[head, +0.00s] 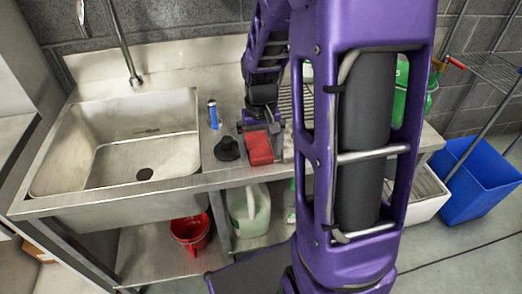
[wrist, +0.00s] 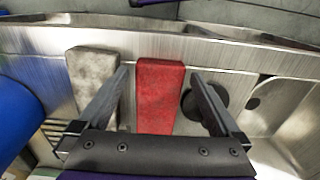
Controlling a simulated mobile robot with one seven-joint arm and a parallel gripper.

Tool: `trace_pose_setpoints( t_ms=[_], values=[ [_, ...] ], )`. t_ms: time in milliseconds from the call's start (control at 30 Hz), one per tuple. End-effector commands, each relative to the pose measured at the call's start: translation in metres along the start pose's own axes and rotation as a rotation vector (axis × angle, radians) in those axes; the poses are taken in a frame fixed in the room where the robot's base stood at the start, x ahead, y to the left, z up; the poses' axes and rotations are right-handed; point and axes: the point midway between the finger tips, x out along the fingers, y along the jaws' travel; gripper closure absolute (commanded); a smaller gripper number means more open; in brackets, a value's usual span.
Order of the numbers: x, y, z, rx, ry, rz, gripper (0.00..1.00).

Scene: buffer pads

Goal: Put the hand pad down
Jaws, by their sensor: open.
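A red pad (head: 259,148) lies on the steel counter to the right of the sink in the head view. In the wrist view the red pad (wrist: 160,95) lies flat between the two fingers of my gripper (wrist: 160,74), with a narrow gap on each side. My gripper (head: 261,127) is open and low over the counter at the red pad. A grey pad (wrist: 93,82) lies beside the red one, outside the left finger in the wrist view. My arm covers part of the counter in the head view.
A black round stopper (head: 227,150) and a blue bottle (head: 213,114) stand between the pad and the sink basin (head: 70,150). A red bucket (head: 190,232) and a jug (head: 250,210) are on the shelf below. A blue bin (head: 475,180) is at the right.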

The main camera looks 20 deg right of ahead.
Motion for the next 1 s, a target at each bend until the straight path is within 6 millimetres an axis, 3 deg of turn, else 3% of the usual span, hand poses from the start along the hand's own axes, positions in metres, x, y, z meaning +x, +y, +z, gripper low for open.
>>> trace_pose_setpoints(
  t_ms=[300, 500, 700, 1000],
  values=[
    [-0.07, 0.0, -0.001, 0.0, 0.006, 0.0, 0.0],
    [-0.101, 0.0, -0.001, 0.0, 0.004, 0.0, 0.0],
    [-0.113, 0.0, 0.0, 0.0, 0.001, 0.0, 0.0],
    [-0.113, 0.0, 0.0, 0.0, 0.001, 0.0, 0.0]
  ],
)
